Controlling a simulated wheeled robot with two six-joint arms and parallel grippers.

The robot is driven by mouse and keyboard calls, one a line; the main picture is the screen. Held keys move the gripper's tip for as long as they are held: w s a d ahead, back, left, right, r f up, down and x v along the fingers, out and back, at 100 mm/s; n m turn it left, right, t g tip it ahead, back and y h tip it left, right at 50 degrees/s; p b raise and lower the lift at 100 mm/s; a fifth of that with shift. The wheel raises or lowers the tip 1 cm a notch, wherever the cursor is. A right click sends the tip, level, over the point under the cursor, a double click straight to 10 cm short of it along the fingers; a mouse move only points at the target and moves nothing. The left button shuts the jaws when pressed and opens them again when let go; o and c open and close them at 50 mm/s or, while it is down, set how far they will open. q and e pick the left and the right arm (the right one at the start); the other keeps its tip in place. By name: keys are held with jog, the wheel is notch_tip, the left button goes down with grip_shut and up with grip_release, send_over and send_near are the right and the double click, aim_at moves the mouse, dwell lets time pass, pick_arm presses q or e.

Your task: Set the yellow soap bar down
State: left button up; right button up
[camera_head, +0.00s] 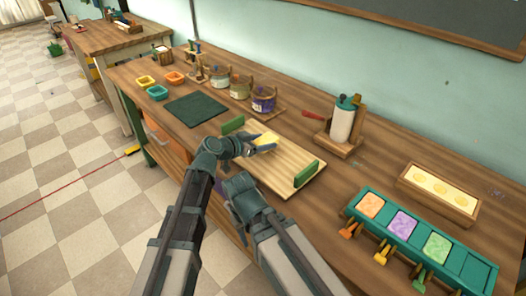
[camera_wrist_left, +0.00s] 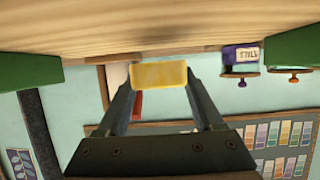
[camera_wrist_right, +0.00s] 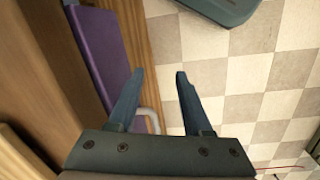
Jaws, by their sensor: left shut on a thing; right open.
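The yellow soap bar (camera_head: 266,138) is over the pale wooden board (camera_head: 277,175), which has a green block at each end. My left gripper (camera_head: 262,146) is shut on the bar. In the left wrist view the yellow soap bar (camera_wrist_left: 160,75) sits between the two fingertips, close to the board's surface (camera_wrist_left: 160,30); I cannot tell whether it touches. My right gripper (camera_wrist_right: 155,85) is open and empty in the right wrist view, with the checked floor and a purple panel beyond it. In the head view its fingers are hard to make out.
A teal tray (camera_head: 475,262) holds orange, purple and green soaps, with a bare slot at its right. A wooden holder with yellow discs (camera_head: 438,190) lies behind it. A dispenser (camera_head: 343,120) and jars (camera_head: 240,88) stand behind the board. A dark green mat (camera_head: 195,108) lies left.

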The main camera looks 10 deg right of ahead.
pick_arm(q)
jog(key=shift+f+b, duration=0.95)
jog(key=shift+f, duration=0.45)
pick_arm(e)
jog(key=shift+f, duration=1.4)
pick_arm(q)
jog(key=shift+f, duration=0.15)
jog(key=o, duration=1.4)
pick_arm(e)
jog(key=shift+f, duration=0.1)
pick_arm(q)
jog(key=shift+o, duration=0.2)
jog(key=shift+r, duration=0.3)
jog(key=p+v, duration=0.4)
jog(key=v, duration=0.6)
jog(key=shift+s+a+r, duration=0.1)
jog(key=shift+s+a, duration=0.05)
jog(key=shift+a, duration=0.1)
jog(key=shift+s+a+r+p, duration=0.2)
jog(key=shift+s+a+p, duration=0.15)
jog(key=shift+a, duration=0.2)
pick_arm(e)
jog(key=shift+r, duration=2.45)
jog(key=shift+a, duration=0.1)
